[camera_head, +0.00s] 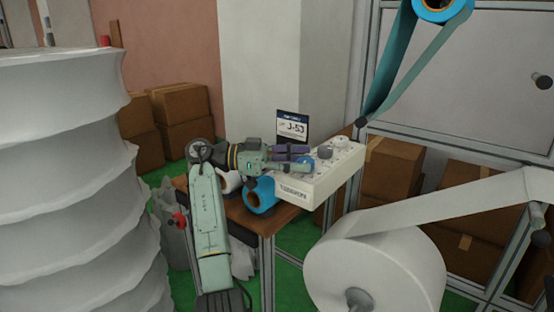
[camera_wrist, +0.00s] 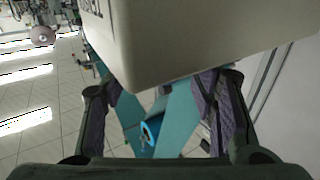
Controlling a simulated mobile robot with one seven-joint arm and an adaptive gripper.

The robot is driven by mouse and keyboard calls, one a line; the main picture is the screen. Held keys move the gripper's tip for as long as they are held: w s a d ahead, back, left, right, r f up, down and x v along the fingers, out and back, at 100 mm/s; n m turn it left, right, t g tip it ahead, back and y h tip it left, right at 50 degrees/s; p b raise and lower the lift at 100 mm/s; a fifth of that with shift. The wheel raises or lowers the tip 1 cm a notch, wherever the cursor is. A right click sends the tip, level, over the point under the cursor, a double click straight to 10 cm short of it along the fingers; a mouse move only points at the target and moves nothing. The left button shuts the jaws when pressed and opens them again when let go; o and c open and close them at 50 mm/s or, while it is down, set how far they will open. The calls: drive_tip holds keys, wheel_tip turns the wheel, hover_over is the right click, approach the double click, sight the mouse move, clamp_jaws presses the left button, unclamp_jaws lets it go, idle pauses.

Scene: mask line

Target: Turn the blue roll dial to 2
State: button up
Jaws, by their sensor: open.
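A white control box (camera_head: 322,187) with several knobs on its top stands on the wooden table. A small blue dial (camera_head: 306,161) shows on the box's near left part, right at my fingertips. My gripper (camera_head: 309,158) is open, with its fingers on either side of the blue dial as far as the head view shows. I cannot tell whether they touch it. The dial's number markings are too small to read. In the wrist view my gripper (camera_wrist: 160,100) has its fingers spread at left and right, and the box's pale side (camera_wrist: 185,40) fills the top. The dial is not discernible there.
A grey knob (camera_head: 325,153) is close beside my fingertips. A blue roll (camera_head: 260,194) lies on the table under my wrist. A large white roll (camera_head: 374,266) is in front right. Cardboard boxes (camera_head: 180,115) stand behind.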

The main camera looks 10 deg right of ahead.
drive_tip(key=v, duration=1)
drive_tip(key=shift+a, duration=0.2)
